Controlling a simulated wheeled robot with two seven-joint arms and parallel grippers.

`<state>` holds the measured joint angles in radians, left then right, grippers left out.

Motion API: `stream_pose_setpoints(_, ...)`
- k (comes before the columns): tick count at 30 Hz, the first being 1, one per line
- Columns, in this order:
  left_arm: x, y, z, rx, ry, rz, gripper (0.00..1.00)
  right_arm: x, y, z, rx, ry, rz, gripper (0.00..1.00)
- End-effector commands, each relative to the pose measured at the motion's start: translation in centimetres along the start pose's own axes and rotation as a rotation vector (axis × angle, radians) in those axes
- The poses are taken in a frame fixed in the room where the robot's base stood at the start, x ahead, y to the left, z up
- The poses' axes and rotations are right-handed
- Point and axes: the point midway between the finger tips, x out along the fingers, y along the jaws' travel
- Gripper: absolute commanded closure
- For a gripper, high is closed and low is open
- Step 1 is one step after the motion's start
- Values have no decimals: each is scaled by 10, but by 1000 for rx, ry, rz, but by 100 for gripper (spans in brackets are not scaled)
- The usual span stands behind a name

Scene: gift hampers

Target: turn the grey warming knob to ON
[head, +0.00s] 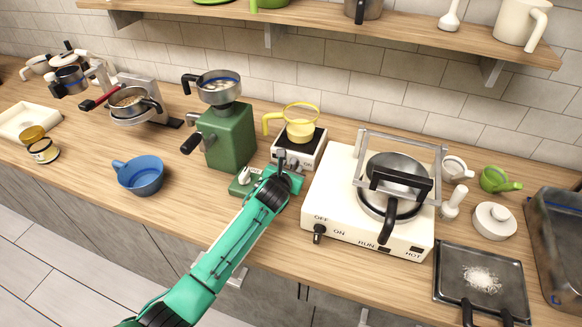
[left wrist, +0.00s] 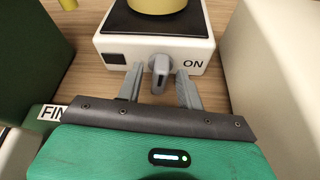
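The grey warming knob (left wrist: 160,68) is on the front of a small white warmer (left wrist: 112,44), with the word ON printed to its right. The knob's narrow grip points roughly straight down at me, not toward ON. My left gripper (left wrist: 159,88) is open, one finger on each side of the knob, with gaps visible. In the head view the left gripper (head: 284,163) is at the front of the warmer (head: 311,152), and the arm hides the knob there. My right gripper is in no view.
A yellow jug (head: 300,130) stands on the warmer's black plate. A green grinder (head: 230,135) is close on the left, and a white stove (head: 325,190) with a pan is close on the right. A blue bowl (head: 140,178) sits farther left.

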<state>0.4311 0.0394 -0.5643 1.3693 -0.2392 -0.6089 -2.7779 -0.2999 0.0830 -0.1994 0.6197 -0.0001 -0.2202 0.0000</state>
Motion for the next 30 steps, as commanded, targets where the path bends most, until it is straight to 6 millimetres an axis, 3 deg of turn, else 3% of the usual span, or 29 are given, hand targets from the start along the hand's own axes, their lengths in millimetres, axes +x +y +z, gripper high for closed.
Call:
stream_pose_setpoints(9, 2, 0, 0, 0, 1, 0, 63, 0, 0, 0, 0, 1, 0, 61)
stream_pose_setpoints(15, 2, 0, 0, 0, 0, 0, 100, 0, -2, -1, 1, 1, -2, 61)
stream_pose_setpoints(22, 2, 0, 2, 14, 1, 4, 100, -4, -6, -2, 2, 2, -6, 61)
stream_pose_setpoints(30, 0, -1, 5, 138, 3, 54, 100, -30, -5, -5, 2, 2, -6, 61)
